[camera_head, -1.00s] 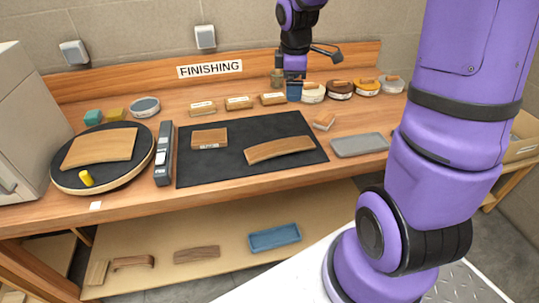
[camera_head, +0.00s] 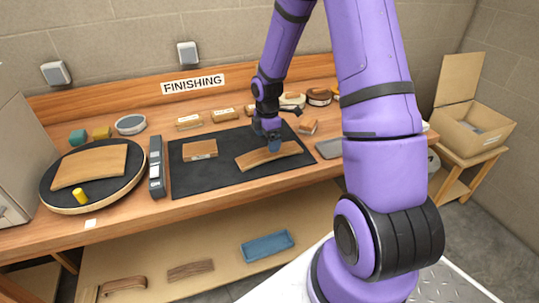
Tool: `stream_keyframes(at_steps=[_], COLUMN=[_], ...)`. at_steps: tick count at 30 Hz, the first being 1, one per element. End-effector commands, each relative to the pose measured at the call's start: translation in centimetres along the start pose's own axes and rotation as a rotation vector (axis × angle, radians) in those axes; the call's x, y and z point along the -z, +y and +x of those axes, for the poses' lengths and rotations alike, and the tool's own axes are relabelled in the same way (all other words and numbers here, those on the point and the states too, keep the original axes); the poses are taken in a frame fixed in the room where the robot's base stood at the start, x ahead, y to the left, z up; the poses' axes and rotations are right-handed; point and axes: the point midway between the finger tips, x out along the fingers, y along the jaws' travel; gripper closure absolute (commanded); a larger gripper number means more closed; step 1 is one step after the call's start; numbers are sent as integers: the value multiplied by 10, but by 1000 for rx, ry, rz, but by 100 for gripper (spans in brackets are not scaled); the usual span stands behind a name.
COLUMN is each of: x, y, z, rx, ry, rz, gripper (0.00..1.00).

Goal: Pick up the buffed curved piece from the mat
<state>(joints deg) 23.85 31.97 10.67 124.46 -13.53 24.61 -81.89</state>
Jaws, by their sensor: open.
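The curved wooden piece (camera_head: 256,157) lies on the black mat (camera_head: 205,180), toward its right side. My gripper (camera_head: 274,146) is open and points down at the upper edge of this piece, right of its middle. The fingertips are small here, and I cannot tell whether they touch the piece or straddle it. A flat wooden block (camera_head: 200,149) with a pale label lies on the left part of the mat.
A round turntable (camera_head: 50,190) at the left holds a curved panel (camera_head: 90,165) and a yellow peg (camera_head: 81,196). A dark long tool (camera_head: 156,165) lies left of the mat. A sanding block (camera_head: 307,126) and a grey tray (camera_head: 328,149) are to the right.

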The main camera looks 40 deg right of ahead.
Motion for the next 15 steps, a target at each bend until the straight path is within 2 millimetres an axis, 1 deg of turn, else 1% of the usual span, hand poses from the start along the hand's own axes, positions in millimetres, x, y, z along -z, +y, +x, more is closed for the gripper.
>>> stream_keyframes(at_steps=[5,12,15], x=[-1,-7,-6], y=[-1,-5,-5], z=[11,43,52], rx=[2,3,2], ry=[0,0,0], rz=[0,0,-1], gripper=[4,4,4])
